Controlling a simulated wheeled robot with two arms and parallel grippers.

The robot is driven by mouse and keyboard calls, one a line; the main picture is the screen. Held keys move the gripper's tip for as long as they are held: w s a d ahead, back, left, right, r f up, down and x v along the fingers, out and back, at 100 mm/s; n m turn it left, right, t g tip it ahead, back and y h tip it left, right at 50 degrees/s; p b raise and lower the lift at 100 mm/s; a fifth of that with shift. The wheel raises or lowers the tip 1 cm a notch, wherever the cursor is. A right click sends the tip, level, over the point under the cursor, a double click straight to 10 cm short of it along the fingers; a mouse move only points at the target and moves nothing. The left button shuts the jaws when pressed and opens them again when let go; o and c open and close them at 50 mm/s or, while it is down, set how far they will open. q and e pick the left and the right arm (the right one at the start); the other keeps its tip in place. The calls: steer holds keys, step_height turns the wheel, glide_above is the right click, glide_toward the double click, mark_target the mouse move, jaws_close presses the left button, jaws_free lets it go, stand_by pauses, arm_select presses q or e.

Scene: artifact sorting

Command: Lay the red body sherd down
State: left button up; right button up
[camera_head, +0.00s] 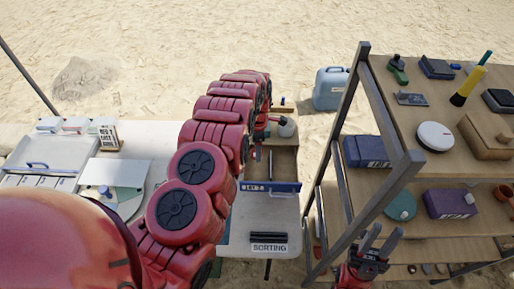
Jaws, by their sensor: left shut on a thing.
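My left arm reaches from the lower left across the table to its far right side. My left gripper (262,134) is at the far end, mostly behind my own arm links. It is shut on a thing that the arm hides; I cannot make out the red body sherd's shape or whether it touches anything. A wooden tray (285,163) lies just beside and below that gripper. My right gripper (381,239) is open and empty, low in front of the shelf.
A wooden shelf (403,172) with boxes, tools and a white round thing (435,136) stands on the right. A pale pot (286,127) is beside the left gripper. A blue can (330,88) stands on the sand. Trays and a boxed sign (107,134) lie on the table's left.

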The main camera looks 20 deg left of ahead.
mark_target(257, 171)
arm_select(q)
steer(key=shift+f+b, duration=3.45)
steer(key=shift+f, duration=1.95)
steer(key=o, duration=1.3)
steer(key=shift+r, duration=0.1)
